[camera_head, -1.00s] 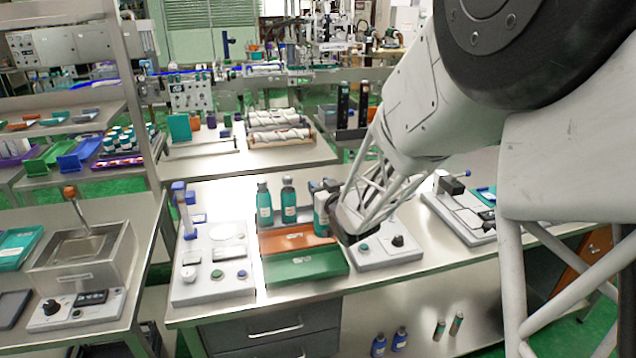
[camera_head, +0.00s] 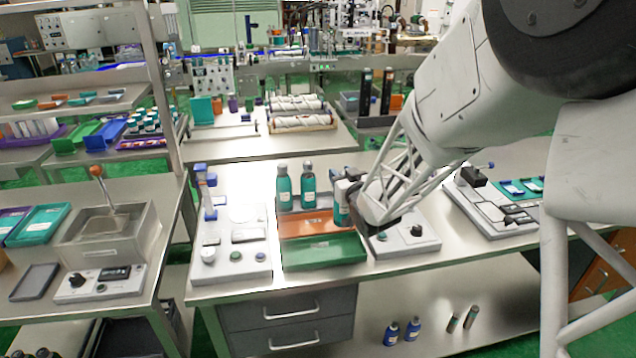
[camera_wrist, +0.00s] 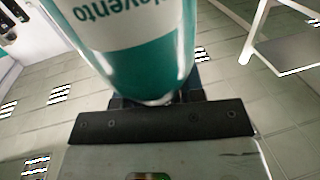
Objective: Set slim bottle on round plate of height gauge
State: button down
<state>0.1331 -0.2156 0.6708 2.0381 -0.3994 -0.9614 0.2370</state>
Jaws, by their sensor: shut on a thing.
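My gripper (camera_head: 350,200) is shut on a slim teal bottle (camera_head: 341,207) with a pale label, at the right end of the tray. In the wrist view the bottle (camera_wrist: 150,60) fills the top centre, with its white label band and lettering upside down. I cannot tell whether its base touches the tray. What looks like the height gauge (camera_head: 262,263) stands left of the tray, a white base with an upright post (camera_head: 208,192) and blue fittings. Its pale round plate (camera_head: 243,213) looks empty. My gripper is to the right of it.
Two similar teal bottles (camera_head: 283,187) (camera_head: 307,186) stand at the back of the orange and green tray (camera_head: 325,252), between my gripper and the gauge. A white unit with a black knob (camera_head: 412,243) sits right of the tray. The bench front edge is clear.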

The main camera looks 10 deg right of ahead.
jog(key=s+a+r+n+g+y, duration=0.1)
jog(key=a+n+y, duration=0.1)
jog(key=a, duration=1)
jog(key=s+a+r+n+g+y, duration=0.1)
jog(key=a+y, duration=0.4)
jog(key=a, duration=0.8)
jog(key=shift+s+r+n+g, duration=0.45)
jog(key=shift+r+n, duration=0.15)
jog(key=shift+n, duration=0.3)
jog(key=shift+w, duration=0.15)
jog(key=w+a, duration=0.2)
jog(key=w, duration=0.5)
jog(key=w+a+f, duration=0.1)
jog(key=w+a, duration=0.1)
jog(key=w, duration=0.6)
jog(key=shift+a+f, duration=0.3)
jog(key=shift+a, duration=0.05)
jog(key=shift+f, duration=1.85)
jog(key=c, duration=1)
grip_release()
